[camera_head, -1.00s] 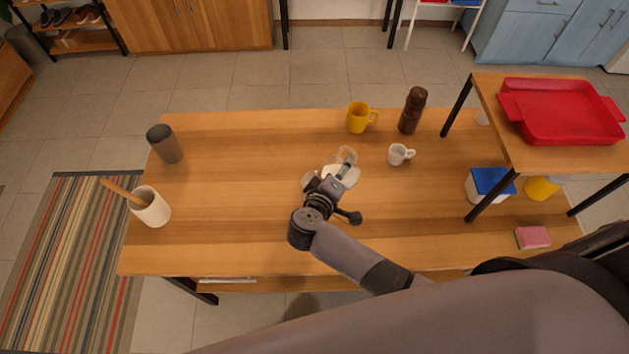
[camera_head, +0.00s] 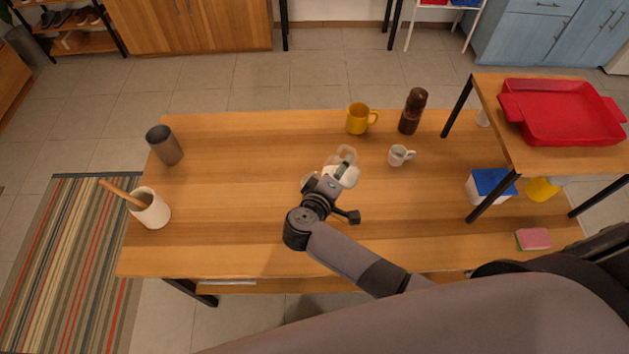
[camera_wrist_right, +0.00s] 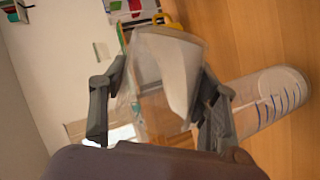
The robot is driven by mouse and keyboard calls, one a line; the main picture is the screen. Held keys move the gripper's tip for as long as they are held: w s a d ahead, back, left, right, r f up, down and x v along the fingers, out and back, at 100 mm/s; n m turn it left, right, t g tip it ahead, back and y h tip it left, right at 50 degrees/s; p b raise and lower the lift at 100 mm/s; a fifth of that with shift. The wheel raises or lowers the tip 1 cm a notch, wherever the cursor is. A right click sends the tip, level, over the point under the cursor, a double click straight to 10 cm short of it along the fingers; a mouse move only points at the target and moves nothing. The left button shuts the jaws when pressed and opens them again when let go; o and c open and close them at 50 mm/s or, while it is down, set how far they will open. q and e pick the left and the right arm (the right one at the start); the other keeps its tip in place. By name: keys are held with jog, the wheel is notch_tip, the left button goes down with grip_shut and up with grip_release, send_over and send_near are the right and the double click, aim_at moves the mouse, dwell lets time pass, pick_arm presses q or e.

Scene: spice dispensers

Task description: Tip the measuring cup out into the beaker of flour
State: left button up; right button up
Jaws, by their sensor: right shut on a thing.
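My right gripper (camera_head: 331,183) is over the middle of the table in the head view. In the right wrist view its two grey fingers (camera_wrist_right: 153,105) are shut on the clear measuring cup (camera_wrist_right: 160,65), which has white matter inside. The clear beaker (camera_wrist_right: 268,100), with blue marks, stands on the table just beside the right finger in that sideways view. In the head view, clear and white parts show just beyond the gripper; I cannot tell cup from beaker there. The cup's exact tilt and the flour level are unclear. My left gripper is out of view.
On the wooden table (camera_head: 235,190) stand a yellow mug (camera_head: 357,119), a brown bottle (camera_head: 412,112), a white cup (camera_head: 398,156), a grey tumbler (camera_head: 165,146) and a white utensil pot (camera_head: 151,208). A raised shelf with a red tray (camera_head: 560,112) is at right. The table's left-centre is clear.

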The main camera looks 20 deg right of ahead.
jog(key=shift+w+a+r+n+h+p, duration=0.15)
jog(key=shift+r+n+h+p, duration=0.25)
jog(key=shift+p, duration=1)
jog(key=shift+w+a+r+n+h, duration=0.15)
jog(key=shift+w+a+n+h, duration=0.2)
jog(key=shift+a+n, duration=0.3)
dwell(1.4)
jog(key=shift+a+r+n+g+h, duration=0.25)
jog(key=shift+r+n+g+h, duration=0.1)
jog(key=shift+n+h, duration=0.4)
dwell(1.3)
jog(key=shift+s+f+m+y, duration=0.15)
jog(key=shift+f+m+y, duration=0.15)
jog(key=shift+f+y, duration=0.1)
jog(key=shift+d+r, duration=0.1)
jog(key=shift+d, duration=0.15)
jog(key=shift+r, duration=0.1)
